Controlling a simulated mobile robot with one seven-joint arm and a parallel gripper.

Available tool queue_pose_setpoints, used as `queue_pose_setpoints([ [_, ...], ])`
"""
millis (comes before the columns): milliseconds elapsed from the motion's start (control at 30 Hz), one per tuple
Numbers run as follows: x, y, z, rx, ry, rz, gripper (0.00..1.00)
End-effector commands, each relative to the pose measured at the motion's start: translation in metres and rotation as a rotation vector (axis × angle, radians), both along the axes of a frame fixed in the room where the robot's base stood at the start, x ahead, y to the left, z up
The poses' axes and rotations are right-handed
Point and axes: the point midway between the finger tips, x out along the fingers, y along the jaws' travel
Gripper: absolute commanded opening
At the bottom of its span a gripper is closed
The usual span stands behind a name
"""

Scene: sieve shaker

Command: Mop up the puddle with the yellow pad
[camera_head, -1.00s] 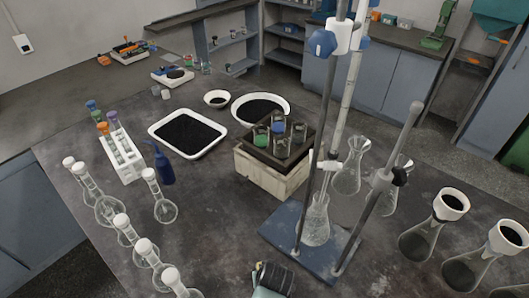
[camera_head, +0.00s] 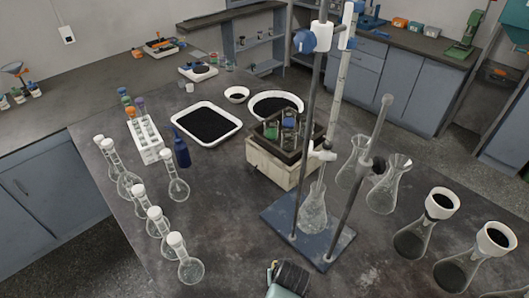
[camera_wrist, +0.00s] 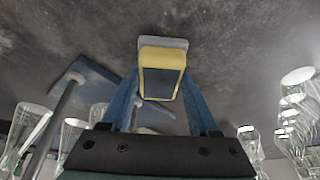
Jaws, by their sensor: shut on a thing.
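The yellow pad (camera_wrist: 163,56) shows in the wrist view, with a grey layer along its far side and a dark panel facing the camera. My gripper (camera_wrist: 161,84) is shut on it, with one blue finger at each side. The pad is over the dark bench top (camera_wrist: 235,45); I cannot tell whether it touches the surface. In the head view only a part of my arm shows at the bottom edge, and the pad is not visible. I cannot make out a puddle in either view.
A retort stand on a blue base (camera_head: 308,232) is close to my arm. Several stoppered flasks (camera_head: 188,268) stand left, and conical flasks with white collars (camera_head: 412,236) right. Bare bench lies left of the stand.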

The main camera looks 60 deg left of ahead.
Motion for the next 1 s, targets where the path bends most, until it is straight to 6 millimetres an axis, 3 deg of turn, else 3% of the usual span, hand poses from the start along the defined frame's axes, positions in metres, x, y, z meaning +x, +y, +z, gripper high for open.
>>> queue_pose_setpoints([
  [500, 0.008, 0.008, 0.053, -0.001, 0.002, -0.007, 0.0],
  [1000, 0.008, 0.008, 0.054, 0.0, 0.001, -0.007, 0.0],
])
